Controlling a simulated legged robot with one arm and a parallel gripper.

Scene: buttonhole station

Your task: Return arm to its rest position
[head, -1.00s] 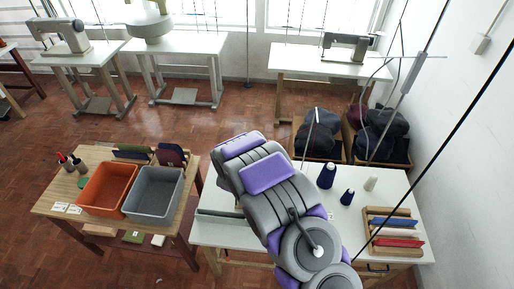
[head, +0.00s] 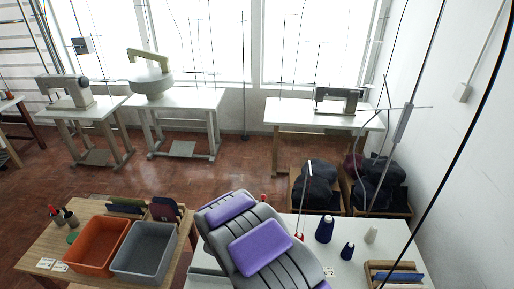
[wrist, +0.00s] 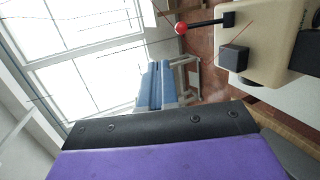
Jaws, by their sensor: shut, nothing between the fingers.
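My arm (head: 262,246), grey with purple panels, rises from the bottom of the head view and leans to the upper left over the right-hand white table (head: 345,270). Its far end hides part of that table. My gripper's jaws do not show in the head view. In the wrist view, the purple body of my gripper (wrist: 170,160) with its black, screw-studded edge fills the bottom. It is shut and empty. A cream machine (wrist: 275,45) with a red-knobbed lever (wrist: 181,28) is close by at the upper right of that view, apart from the gripper.
Left of the arm, a wooden table holds an orange bin (head: 97,245) and a grey bin (head: 146,248). Thread cones (head: 325,229) and a wooden rack (head: 395,274) stand to the right. Boxes of dark cloth (head: 316,188) stand behind. Brown floor between the tables is clear.

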